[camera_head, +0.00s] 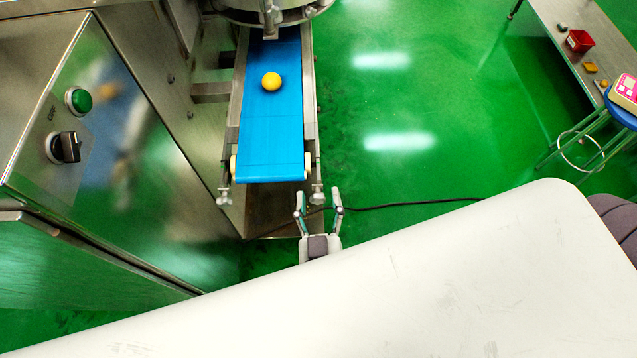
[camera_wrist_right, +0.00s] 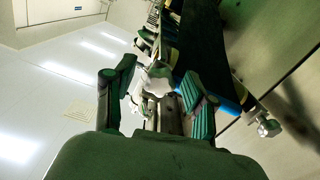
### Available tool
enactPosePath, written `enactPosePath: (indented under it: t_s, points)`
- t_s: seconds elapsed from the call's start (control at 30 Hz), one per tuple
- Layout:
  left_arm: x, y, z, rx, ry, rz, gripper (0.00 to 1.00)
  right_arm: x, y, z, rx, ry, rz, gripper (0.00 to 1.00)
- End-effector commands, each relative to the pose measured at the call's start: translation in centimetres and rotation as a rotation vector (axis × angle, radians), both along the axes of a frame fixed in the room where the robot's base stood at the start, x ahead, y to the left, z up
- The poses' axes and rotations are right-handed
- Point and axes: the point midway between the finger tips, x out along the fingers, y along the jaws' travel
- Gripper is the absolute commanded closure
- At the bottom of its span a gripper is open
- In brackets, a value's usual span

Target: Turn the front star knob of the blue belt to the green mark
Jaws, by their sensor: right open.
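The blue belt (camera_head: 270,125) runs down from the machine, with a yellow ball (camera_head: 271,81) on it. At its near end, metal knob-like parts show at the left corner (camera_head: 224,198) and the right corner (camera_head: 317,196). My right gripper (camera_head: 319,200) is open just below the right corner, its fingers pointing at the belt end. In the right wrist view a pale star-shaped knob (camera_wrist_right: 158,78) shows beyond and between the open fingers (camera_wrist_right: 152,90); contact cannot be told. Another metal knob (camera_wrist_right: 267,128) is at the right there. I cannot make out a green mark. My left gripper is not in view.
A steel cabinet with a green button (camera_head: 78,100) and a black switch (camera_head: 65,147) stands at the left. A large white surface (camera_head: 430,280) fills the front. A table with a red box (camera_head: 579,41) and a blue stool (camera_head: 622,112) are at right. Green floor lies right of the belt.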

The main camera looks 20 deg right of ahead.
Motion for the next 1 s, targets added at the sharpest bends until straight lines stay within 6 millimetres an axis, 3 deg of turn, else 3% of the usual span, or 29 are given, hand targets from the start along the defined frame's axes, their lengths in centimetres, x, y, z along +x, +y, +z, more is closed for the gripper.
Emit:
enactPosePath:
  t_s: [0.33,0.67,1.0]
  points:
    - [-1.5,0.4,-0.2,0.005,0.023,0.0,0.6,0.0,0.0,0.1,0.001,0.0,0.0,0.44]
    - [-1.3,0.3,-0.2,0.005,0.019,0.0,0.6,0.0,0.0,0.0,0.001,0.0,-0.001,0.98]
    - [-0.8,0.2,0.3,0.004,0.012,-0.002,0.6,0.0,0.0,0.1,0.034,-0.01,0.0,1.0]
